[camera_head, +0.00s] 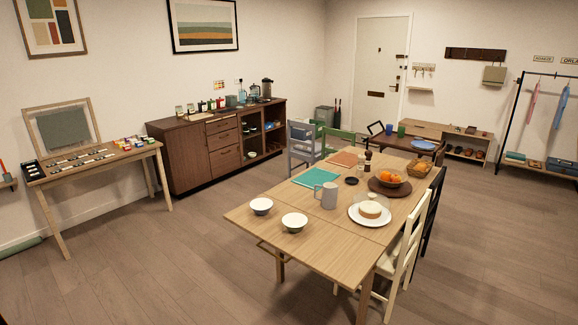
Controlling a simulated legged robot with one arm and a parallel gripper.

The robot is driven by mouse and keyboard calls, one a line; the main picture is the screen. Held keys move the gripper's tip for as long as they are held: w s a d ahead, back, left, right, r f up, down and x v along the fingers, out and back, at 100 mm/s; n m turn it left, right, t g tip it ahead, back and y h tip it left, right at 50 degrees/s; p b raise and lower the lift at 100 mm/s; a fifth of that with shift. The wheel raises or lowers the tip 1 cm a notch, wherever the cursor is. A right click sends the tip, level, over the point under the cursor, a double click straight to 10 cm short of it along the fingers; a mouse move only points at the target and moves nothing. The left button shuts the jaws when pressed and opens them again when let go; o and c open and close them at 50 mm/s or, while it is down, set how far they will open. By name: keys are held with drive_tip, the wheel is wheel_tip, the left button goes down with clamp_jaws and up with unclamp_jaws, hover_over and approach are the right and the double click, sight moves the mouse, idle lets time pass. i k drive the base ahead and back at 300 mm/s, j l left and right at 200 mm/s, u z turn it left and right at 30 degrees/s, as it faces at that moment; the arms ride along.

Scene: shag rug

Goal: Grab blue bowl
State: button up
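A round blue dish (423,145) sits on the low dark table (396,143) at the back right, behind the dining table. It looks shallow, and at this size I cannot tell whether it is a bowl or a plate. Two pale, white-looking bowls (261,206) (294,222) stand on the near left part of the wooden dining table (340,252). My gripper is not in view.
The floor at the front left (160,270) is clear.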

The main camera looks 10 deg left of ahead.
sight(261, 206)
drive_tip(key=i+j+u, duration=0.15)
drive_tip(key=i+u, duration=0.25)
drive_tip(key=i+j+u, duration=0.1)
drive_tip(key=i+u, duration=0.7)
drive_tip(key=i+z, duration=0.4)
drive_tip(key=i+j+z, duration=0.35)
drive_tip(key=i, duration=0.25)
drive_tip(key=i+j+z, duration=0.2)
drive_tip(key=i+z, duration=0.2)
drive_tip(key=i, duration=0.05)
